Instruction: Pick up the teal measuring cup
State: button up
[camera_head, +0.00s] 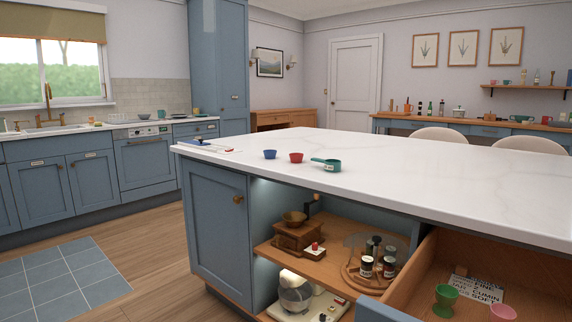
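The teal measuring cup (333,165) stands on the white island top (420,180), near its front edge. Its short handle points left. A small blue cup (270,154) and a small red cup (296,157) stand in a row to its left, apart from it. My gripper is not in this view.
Flat items (208,146) lie at the island's left corner. Below the top, an open shelf (330,271) holds a grinder (297,235) and several jars. An open drawer (405,290) at lower right holds a green cup (446,297) and a pink one (502,312). The top right of the teal cup is clear.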

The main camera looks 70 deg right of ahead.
aim_at(331, 166)
jog(key=i, duration=0.8)
jog(key=z, duration=2.35)
